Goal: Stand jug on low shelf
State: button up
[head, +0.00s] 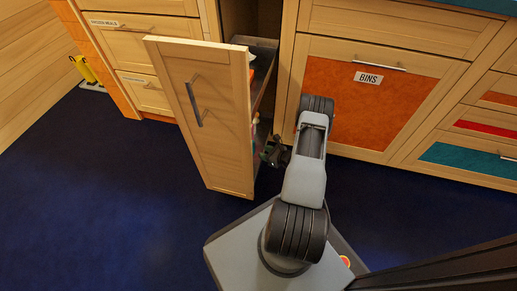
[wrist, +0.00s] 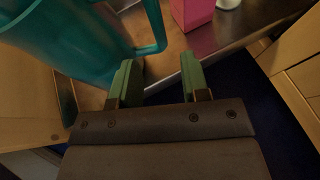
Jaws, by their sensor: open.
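A teal jug (wrist: 70,40) fills the upper left of the wrist view, with its handle (wrist: 160,25) facing right. It appears to stand on the pull-out's low shelf (wrist: 205,38), though its base is partly hidden. My gripper (wrist: 159,62) is open, its two green fingers apart. The handle's lower end is just ahead of the fingertips, nearer the left one, and nothing is clasped. In the head view my gripper (head: 273,152) is low at the open right side of the pull-out cabinet (head: 215,115); the jug cannot be made out clearly there.
A pink box (wrist: 192,12) and a white item (wrist: 228,3) stand on the shelf to the right of the jug. The pull-out's front panel is left of my arm, and the BINS cabinet (head: 345,125) is to the right. Blue floor (head: 110,200) is clear at left.

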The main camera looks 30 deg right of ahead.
jog(key=p+v, duration=0.1)
jog(key=v, duration=0.4)
jog(key=shift+s+d, duration=0.1)
dwell(0.5)
